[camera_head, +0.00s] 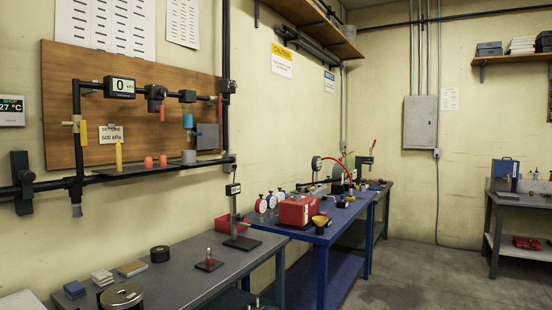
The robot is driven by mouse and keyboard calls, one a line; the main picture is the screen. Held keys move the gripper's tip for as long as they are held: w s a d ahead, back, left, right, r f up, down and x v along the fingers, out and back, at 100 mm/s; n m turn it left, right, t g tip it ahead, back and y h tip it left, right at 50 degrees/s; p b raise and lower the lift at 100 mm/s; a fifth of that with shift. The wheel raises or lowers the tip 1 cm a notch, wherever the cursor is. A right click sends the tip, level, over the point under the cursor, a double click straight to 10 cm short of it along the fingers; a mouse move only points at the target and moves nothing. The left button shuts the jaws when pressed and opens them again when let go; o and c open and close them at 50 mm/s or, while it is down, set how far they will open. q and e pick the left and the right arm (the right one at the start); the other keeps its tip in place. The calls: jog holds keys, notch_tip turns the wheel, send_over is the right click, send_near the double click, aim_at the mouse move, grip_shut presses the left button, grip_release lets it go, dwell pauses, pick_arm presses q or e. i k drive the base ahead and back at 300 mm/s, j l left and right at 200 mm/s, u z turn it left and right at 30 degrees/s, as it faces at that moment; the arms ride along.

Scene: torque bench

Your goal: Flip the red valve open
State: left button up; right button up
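A black pipe assembly (130,88) is mounted on a brown wooden board (62,70) on the left wall. A small red handle (162,114) hangs down below a black fitting on the upper pipe. Another reddish handle (220,108) stands upright by the right vertical pipe. I cannot tell which of the two is the red valve. A yellow handle (80,127) is on the left vertical pipe and a blue part (188,121) hangs further right. A gauge (121,86) reads 0. Neither of my grippers is in view.
A shelf (135,171) below the pipes holds a yellow cone, red pieces and a grey cup. A grey bench (190,278) with small items stands below. A blue bench (335,222) with a red box (298,210) is beyond it. Floor (430,275) at right is clear.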

aim_at(218, 99)
jog(key=i+l+u, duration=0.25)
jog(key=i, duration=0.2)
jog(key=i+l+u, duration=0.25)
jog(key=i, duration=0.25)
jog(key=l+u, duration=0.1)
jog(key=u, duration=0.6)
jog(key=l+u, duration=0.2)
jog(key=l, duration=0.45)
jog(key=l+u, duration=0.25)
jog(key=l, duration=0.4)
jog(key=k+l+u, duration=0.2)
jog(key=l, duration=1.1)
